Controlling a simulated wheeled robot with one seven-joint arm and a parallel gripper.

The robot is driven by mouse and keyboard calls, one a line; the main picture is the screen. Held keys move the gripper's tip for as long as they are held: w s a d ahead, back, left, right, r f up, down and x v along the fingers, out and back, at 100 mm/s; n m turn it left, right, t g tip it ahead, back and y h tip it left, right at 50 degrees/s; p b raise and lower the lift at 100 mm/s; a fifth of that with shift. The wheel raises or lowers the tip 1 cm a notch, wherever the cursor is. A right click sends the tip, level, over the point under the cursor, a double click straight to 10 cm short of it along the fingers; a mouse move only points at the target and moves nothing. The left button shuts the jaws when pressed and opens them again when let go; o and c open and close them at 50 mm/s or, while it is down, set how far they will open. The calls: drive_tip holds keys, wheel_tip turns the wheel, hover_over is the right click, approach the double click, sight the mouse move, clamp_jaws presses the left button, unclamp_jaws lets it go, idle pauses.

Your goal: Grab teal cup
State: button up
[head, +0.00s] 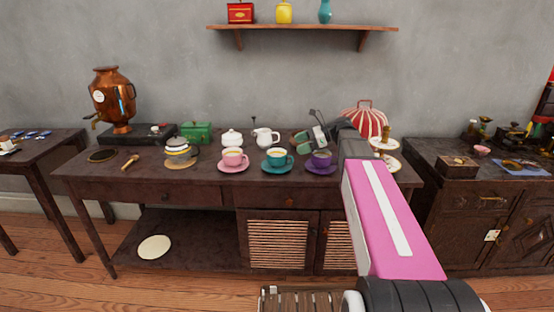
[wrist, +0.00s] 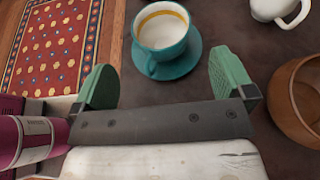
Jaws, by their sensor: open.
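The teal cup (head: 276,158) stands upright on its teal saucer (head: 277,169) on the dark wooden table, between a pink cup and a purple cup. In the wrist view the teal cup (wrist: 163,36) is at top centre, on the saucer (wrist: 188,60), with pale contents and its handle towards me. My gripper (head: 305,141) is open, with green finger pads, above and just right of the cup in the head view. In the wrist view my gripper (wrist: 163,68) has its fingers apart, to either side of the cup's near side. Nothing is between them.
The pink cup (head: 233,157) and purple cup (head: 321,158) stand on saucers either side. A white pitcher (head: 265,138) and white pot (head: 232,138) stand behind. In the wrist view a brown wooden vessel (wrist: 298,103) is close to the right finger. A red striped pot (head: 365,117) stands behind my arm.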

sight(279, 152)
drive_tip(key=x, duration=0.9)
drive_tip(key=shift+a+f, duration=0.25)
drive_tip(key=shift+a, duration=0.05)
drive_tip(key=c, duration=0.7)
